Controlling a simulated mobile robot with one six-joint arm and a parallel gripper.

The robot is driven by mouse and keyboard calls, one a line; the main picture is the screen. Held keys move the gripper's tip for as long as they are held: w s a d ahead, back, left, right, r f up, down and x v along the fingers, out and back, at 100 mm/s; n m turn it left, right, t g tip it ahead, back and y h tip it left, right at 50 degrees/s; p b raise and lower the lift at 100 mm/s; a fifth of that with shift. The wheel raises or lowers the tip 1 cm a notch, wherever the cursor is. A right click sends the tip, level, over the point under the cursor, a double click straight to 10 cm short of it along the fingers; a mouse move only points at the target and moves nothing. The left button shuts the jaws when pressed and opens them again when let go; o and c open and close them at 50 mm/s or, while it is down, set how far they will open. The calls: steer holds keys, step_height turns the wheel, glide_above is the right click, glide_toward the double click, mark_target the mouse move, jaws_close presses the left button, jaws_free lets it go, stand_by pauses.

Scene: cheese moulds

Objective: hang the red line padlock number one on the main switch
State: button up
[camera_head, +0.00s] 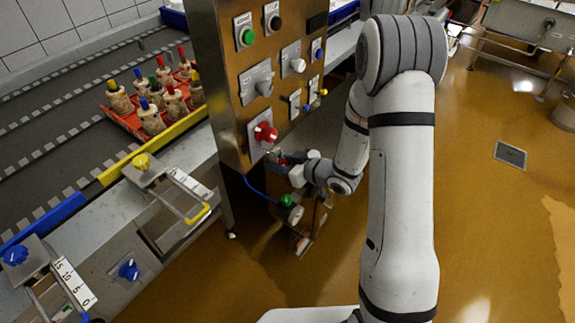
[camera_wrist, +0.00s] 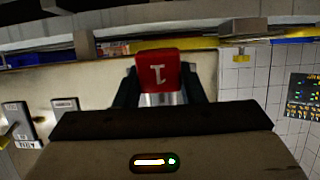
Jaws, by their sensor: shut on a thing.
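A red padlock marked with a 1 (camera_wrist: 158,70) sits between the two dark fingers of my gripper (camera_wrist: 160,92) in the wrist view. My gripper is shut on it. In the head view my gripper (camera_head: 284,162) is just below and to the right of the red rotary main switch (camera_head: 264,134) on the steel control cabinet. Only a small bit of red shows at the fingertips there. The padlock's shackle cannot be made out. I cannot tell whether the padlock touches the switch.
The cabinet front (camera_head: 219,72) also carries a green button (camera_head: 248,37), a grey switch (camera_head: 258,83) and a white knob (camera_head: 298,65). A conveyor with a red crate of bottles (camera_head: 127,123) lies at left.

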steer(key=shift+w+a, duration=0.65)
steer(key=shift+a, duration=0.2)
steer(key=shift+w+a+f+b, duration=0.4)
steer(key=shift+a+f+b, duration=0.15)
steer(key=shift+f+b, duration=0.25)
steer(key=shift+r, duration=0.1)
steer(key=o, duration=1.1)
steer(key=shift+o, duration=0.2)
